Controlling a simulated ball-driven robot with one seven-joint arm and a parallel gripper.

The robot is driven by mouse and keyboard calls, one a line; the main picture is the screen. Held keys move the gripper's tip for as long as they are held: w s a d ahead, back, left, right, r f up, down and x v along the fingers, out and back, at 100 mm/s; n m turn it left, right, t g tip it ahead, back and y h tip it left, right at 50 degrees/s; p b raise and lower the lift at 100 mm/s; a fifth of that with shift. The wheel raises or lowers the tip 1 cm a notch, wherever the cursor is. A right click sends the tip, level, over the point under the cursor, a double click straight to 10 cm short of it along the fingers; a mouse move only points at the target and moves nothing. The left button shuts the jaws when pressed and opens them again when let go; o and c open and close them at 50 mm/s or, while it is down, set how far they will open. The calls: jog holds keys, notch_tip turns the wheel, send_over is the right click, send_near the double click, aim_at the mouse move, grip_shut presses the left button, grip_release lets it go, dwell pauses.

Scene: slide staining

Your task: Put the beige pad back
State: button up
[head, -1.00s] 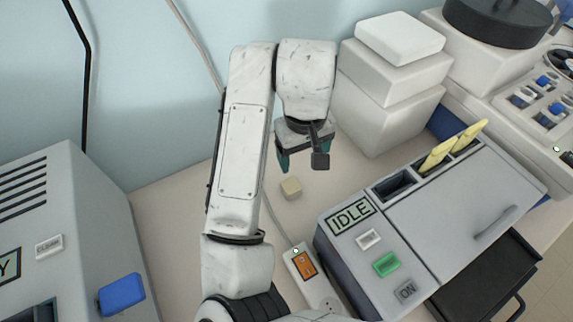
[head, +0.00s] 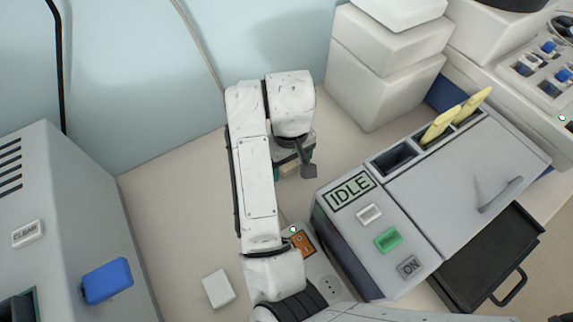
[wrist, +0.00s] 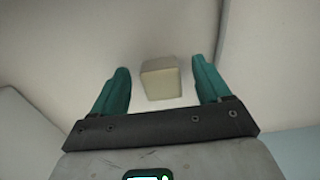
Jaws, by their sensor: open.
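The beige pad (wrist: 160,80) is a small block on the table. In the wrist view it shows between my gripper's two teal fingers (wrist: 160,88), with a gap on each side. In the head view my gripper (head: 292,167) is low over the table, and only a bit of the pad (head: 290,169) shows beneath it. My gripper is open and holds nothing. How far down the pad's sides the fingertips reach is hard to tell.
A grey machine marked IDLE (head: 349,190) stands close on the right, with yellow-handled items in its slots. White boxes (head: 385,75) are stacked behind. A white block (head: 218,288) lies front left. A power strip (head: 328,285) lies in front.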

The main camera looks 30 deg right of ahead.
jog(key=shift+f, duration=0.4)
jog(key=c, duration=1.1)
